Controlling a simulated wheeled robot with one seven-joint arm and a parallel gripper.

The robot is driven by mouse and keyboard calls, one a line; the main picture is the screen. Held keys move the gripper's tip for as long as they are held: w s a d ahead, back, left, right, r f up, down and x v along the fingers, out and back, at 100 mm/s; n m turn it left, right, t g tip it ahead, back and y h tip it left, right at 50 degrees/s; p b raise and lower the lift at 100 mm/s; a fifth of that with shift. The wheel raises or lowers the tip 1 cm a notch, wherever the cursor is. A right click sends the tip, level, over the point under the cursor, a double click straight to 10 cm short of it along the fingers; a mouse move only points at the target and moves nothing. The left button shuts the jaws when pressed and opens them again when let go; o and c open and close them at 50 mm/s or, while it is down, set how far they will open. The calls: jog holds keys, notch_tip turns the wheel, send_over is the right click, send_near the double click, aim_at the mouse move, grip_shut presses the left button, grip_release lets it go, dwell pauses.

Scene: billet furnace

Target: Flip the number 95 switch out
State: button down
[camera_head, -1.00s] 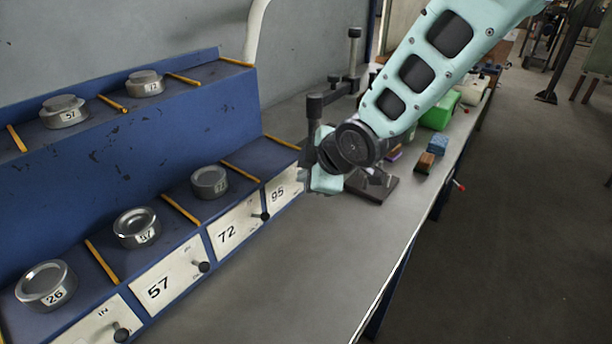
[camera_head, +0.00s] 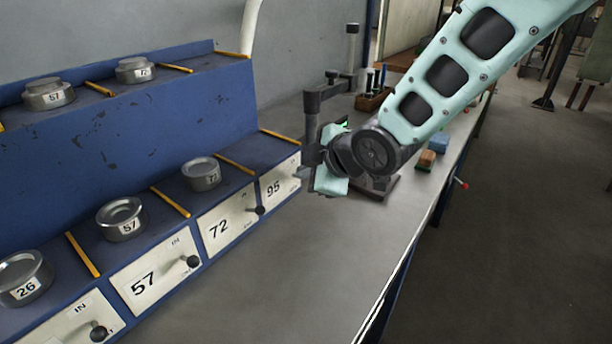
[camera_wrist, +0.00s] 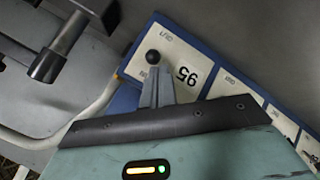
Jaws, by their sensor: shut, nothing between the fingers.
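The number 95 panel (camera_head: 272,188) is the farthest white plate on the front of the blue rack in the head view. In the wrist view it appears upside down (camera_wrist: 190,62). Its switch has a round black knob (camera_wrist: 153,57), which shows in the wrist view just beyond my fingertips; in the head view my wrist hides it. My gripper (camera_wrist: 156,74) is shut and empty, its tips close to the knob. I cannot tell whether they touch it.
The 72 switch (camera_head: 259,210) and 57 switch (camera_head: 193,262) stick out along the same front. Numbered metal weights, such as the 57 one (camera_head: 121,219), stand on the rack. A dark metal stand (camera_head: 330,92) is behind my gripper.

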jog(key=shift+s+d+f+t+y+b, duration=0.15)
jog(key=shift+f+t+y+b, duration=0.35)
jog(key=shift+b, duration=1.3)
jog(key=shift+s+d+f+t+y+b, duration=0.15)
jog(key=shift+f+y+b, duration=0.4)
jog(key=shift+b, duration=1.25)
jog(key=t+y+b, duration=0.1)
jog(key=b, duration=0.3)
jog(key=f+t+y+b, duration=0.1)
jog(key=b, duration=0.3)
jog(key=shift+s+d+f+m, duration=0.1)
jog(key=shift+d+f+m, duration=0.2)
jog(key=shift+m, duration=0.1)
jog(key=shift+r+p, duration=0.45)
jog(key=shift+r, duration=0.05)
jog(key=shift+a+r, duration=0.1)
jog(key=shift+r, duration=0.05)
